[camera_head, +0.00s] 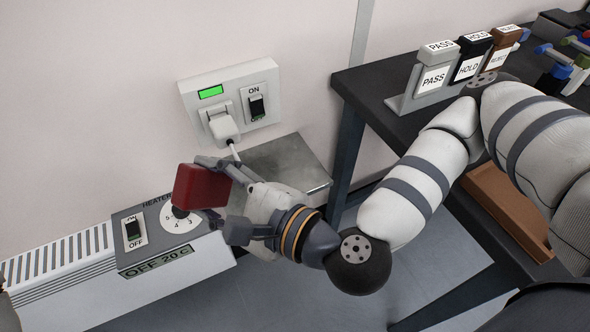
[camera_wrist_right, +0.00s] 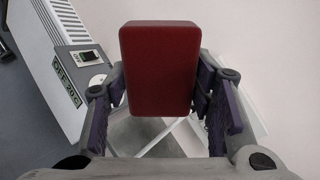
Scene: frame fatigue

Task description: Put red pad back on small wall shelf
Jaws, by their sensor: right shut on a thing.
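The red pad (camera_head: 198,188) is a dark red block held up in front of the wall, over the right end of the heater. My right gripper (camera_head: 218,192) is shut on it. In the right wrist view the pad (camera_wrist_right: 160,65) sits between the two fingers, its broad red face toward the camera. The small wall shelf (camera_head: 300,160) is a grey plate below the wall socket panel. The pad is left of the shelf and apart from it. My arm and gripper hide part of the shelf's front. My left gripper is not clearly in view.
A socket panel (camera_head: 264,87) with a plugged-in cord is above the shelf. The heater (camera_head: 90,255) with its dial and control box (camera_head: 150,232) is at lower left. A dark table (camera_head: 378,82) with PASS, HOLD and other labelled blocks is at right.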

